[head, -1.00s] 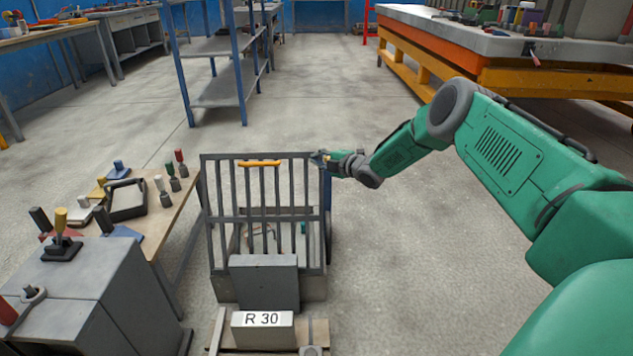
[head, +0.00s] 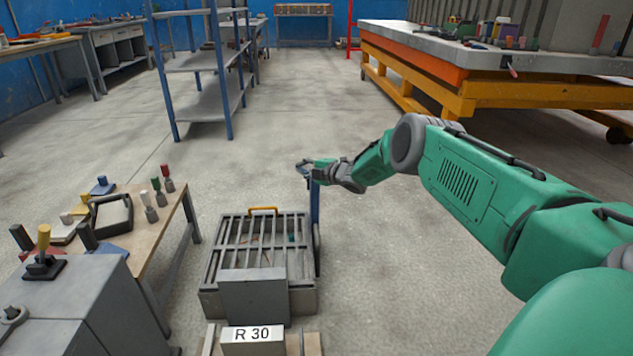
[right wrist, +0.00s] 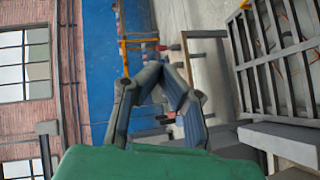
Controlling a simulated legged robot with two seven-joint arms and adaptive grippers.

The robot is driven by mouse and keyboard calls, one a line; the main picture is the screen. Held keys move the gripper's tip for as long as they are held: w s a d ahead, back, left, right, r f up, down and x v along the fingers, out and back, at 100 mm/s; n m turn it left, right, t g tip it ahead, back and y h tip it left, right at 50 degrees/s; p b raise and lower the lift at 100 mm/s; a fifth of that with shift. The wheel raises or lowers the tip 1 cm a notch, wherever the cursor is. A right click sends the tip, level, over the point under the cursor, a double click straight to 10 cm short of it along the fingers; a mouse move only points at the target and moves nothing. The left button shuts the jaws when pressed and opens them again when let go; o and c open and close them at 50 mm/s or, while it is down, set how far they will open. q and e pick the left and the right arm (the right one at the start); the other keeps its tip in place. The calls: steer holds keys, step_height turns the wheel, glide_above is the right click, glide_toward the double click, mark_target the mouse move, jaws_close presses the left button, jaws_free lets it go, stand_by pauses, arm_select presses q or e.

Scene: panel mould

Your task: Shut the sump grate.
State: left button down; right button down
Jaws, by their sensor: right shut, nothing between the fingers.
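The sump grate (head: 262,240), a grey barred panel with a yellow handle (head: 263,209) at its far edge, lies down over the grey sump box (head: 305,300) in the head view. It looks about level; I cannot tell whether a small gap remains at its rim. It also shows at the right of the right wrist view (right wrist: 280,60). My right gripper (head: 303,168) is shut and empty, beyond and above the grate's far right corner. It is close to the top of a blue upright bar (head: 315,205) beside the box; contact is unclear. My left gripper is out of view.
A grey block and a plate marked R 30 (head: 253,335) stand at the near side of the box. A wooden bench (head: 165,235) with handled tools is at left. A blue shelf rack (head: 205,95) stands behind. The floor to the right is clear.

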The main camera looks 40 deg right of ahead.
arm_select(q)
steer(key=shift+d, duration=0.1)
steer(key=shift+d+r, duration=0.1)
arm_select(e)
steer(key=v, duration=1.1)
steer(key=shift+s+d+f, duration=0.2)
steer(key=shift+d+f, duration=0.05)
steer(key=shift+d, duration=0.1)
